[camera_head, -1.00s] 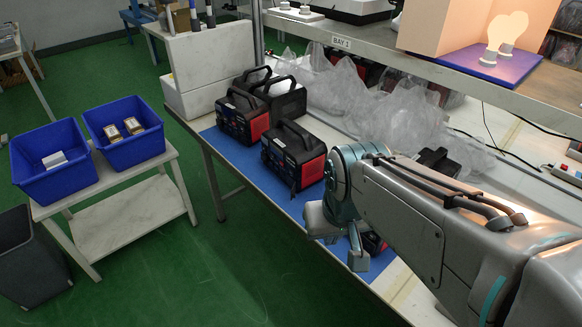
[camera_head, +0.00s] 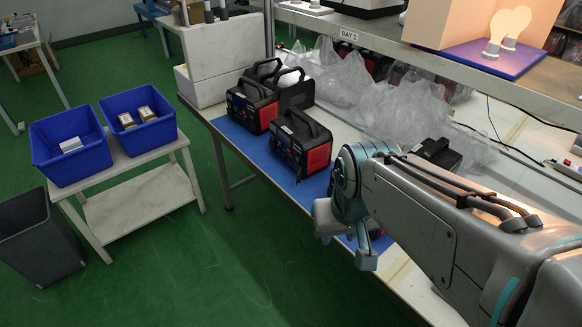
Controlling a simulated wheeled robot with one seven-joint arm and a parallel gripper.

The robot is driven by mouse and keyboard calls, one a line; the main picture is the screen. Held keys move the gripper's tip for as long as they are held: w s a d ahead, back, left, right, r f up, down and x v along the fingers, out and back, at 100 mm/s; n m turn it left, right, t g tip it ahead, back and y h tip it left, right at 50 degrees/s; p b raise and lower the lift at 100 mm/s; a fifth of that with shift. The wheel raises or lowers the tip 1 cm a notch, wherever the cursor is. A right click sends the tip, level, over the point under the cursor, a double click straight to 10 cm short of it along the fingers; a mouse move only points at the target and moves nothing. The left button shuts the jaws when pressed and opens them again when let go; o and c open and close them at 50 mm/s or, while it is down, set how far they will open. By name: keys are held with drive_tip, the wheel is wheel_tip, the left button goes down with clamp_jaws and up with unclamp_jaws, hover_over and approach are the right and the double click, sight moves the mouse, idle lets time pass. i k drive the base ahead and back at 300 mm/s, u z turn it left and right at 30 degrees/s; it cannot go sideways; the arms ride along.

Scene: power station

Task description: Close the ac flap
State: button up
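Black and red power stations stand on the blue mat (camera_head: 241,140) of the workbench. The nearest clearly visible power station (camera_head: 301,146) is left of and beyond my gripper. Another dark unit is mostly hidden behind my gripper and wrist; only a small dark part shows. A black power station (camera_head: 436,154) also shows in part behind my arm. I cannot clearly make out an AC flap or whether it stands open. My gripper (camera_head: 346,242) points down over the bench's front edge, its two fingers apart with nothing visible between them. I cannot tell whether it touches the hidden unit.
Two blue bins (camera_head: 70,160) with small boxes stand on a side table (camera_head: 140,205) at the left, beside a dark waste bin (camera_head: 40,240). Clear plastic bags (camera_head: 385,105) lie at the bench's back. A shelf (camera_head: 420,63) hangs above. Green floor is free in front.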

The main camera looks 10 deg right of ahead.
sight(304, 141)
drive_tip(key=k, duration=0.3)
drive_tip(key=u, duration=0.8)
drive_tip(key=i, duration=0.6)
drive_tip(key=z, duration=0.45)
